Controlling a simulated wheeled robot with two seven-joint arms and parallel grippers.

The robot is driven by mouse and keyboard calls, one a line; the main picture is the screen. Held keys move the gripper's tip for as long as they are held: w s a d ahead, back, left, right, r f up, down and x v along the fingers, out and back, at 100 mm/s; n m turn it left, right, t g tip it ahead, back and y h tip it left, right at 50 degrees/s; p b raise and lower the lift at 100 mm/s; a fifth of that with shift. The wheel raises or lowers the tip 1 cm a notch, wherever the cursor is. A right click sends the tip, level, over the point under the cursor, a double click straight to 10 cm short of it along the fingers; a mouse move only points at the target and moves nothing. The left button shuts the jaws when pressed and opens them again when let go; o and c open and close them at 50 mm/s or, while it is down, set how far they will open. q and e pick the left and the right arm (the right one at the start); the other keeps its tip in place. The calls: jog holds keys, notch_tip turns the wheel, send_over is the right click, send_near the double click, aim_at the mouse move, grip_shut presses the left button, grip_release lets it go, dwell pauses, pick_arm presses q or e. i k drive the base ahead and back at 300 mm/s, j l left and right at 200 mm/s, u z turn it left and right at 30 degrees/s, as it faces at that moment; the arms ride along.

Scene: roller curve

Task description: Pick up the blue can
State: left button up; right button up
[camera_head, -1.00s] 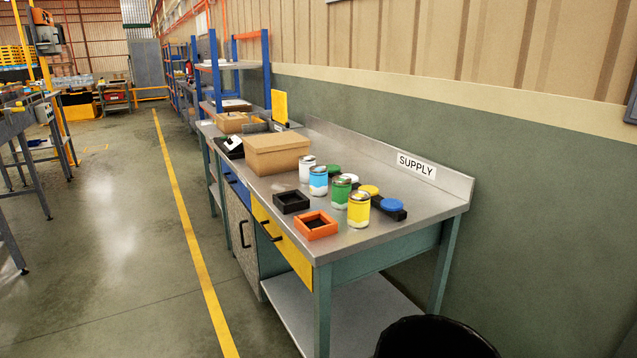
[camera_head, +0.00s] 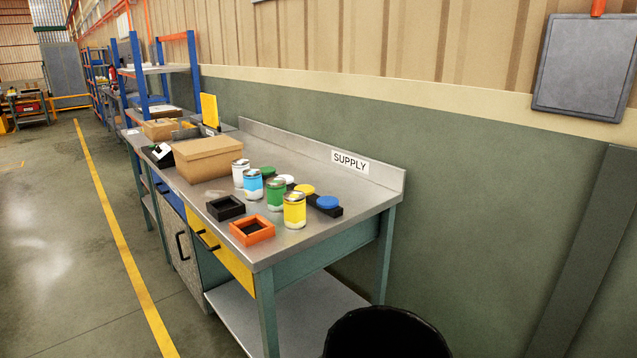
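The blue can (camera_head: 252,187) stands upright on the metal supply table (camera_head: 345,190). It has a light blue body, a pale lower band and a metallic top. It stands in a row between the white can (camera_head: 240,174) at its back left and the green can (camera_head: 276,196) at its front right. The yellow can (camera_head: 294,211) is nearest the table's front. Neither of my grippers is in view.
A black tray (camera_head: 225,208) and an orange tray (camera_head: 252,231) sit left of the cans. A cardboard box (camera_head: 208,157) stands behind. Coloured lids, including a blue one (camera_head: 328,202), lie right of the cans. A black round object (camera_head: 387,335) is at the bottom edge.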

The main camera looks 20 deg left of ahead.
aim_at(253, 184)
jog(key=i+j+z, duration=0.1)
jog(key=j+z, duration=0.75)
jog(key=j, duration=0.2)
jog(key=j+z, duration=0.4)
jog(key=j, duration=0.2)
